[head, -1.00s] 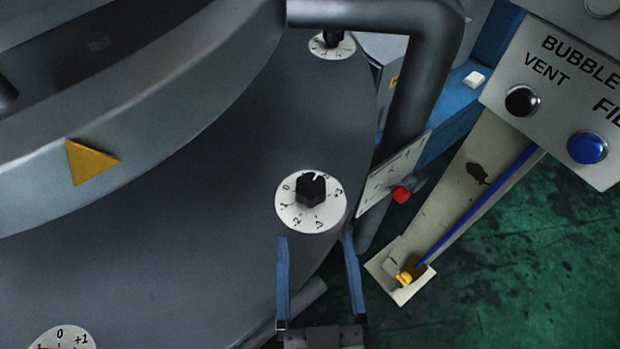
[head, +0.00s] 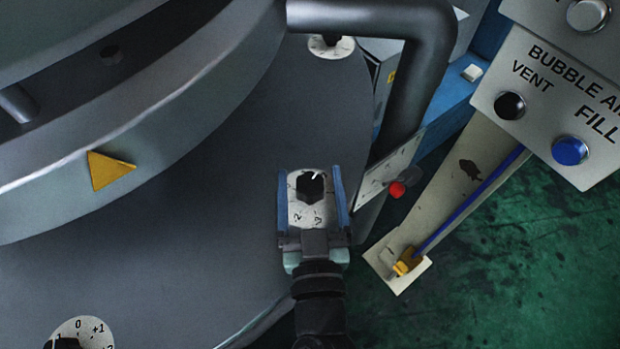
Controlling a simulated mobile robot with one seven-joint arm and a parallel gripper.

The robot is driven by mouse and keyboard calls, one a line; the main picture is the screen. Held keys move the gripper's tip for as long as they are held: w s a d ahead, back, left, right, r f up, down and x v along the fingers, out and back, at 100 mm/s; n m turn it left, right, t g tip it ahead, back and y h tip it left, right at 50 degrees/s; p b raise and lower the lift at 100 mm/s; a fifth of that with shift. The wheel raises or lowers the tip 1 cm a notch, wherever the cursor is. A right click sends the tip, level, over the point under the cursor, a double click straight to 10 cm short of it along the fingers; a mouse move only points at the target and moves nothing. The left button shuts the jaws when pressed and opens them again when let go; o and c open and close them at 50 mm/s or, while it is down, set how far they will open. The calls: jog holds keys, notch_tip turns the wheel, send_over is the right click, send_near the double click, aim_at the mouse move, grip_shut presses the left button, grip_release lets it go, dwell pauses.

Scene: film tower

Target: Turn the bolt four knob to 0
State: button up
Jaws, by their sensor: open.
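A black knob (head: 311,185) with a white pointer line sits on a round white numbered dial (head: 306,217) on the grey drum top. Its pointer line aims up and slightly right. My gripper (head: 311,176) is open, with one blue finger on each side of the knob and over the dial's edges. A gap shows between each finger and the knob; I cannot tell how high the fingers are above the dial. The fingers hide the dial's left and right sides, including most of its numbers. Which knob is bolt four is not labelled in view.
Another dial knob (head: 331,46) is at the top, under a thick grey pipe (head: 425,75). A third dial (head: 83,329) is at lower left. A panel (head: 545,95) with buttons is at upper right.

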grip_shut()
jog(key=shift+f, duration=0.1)
dwell(0.3)
jog(key=shift+f+y+b, duration=0.1)
jog(key=shift+y+b, duration=0.2)
jog(key=shift+b, duration=0.3)
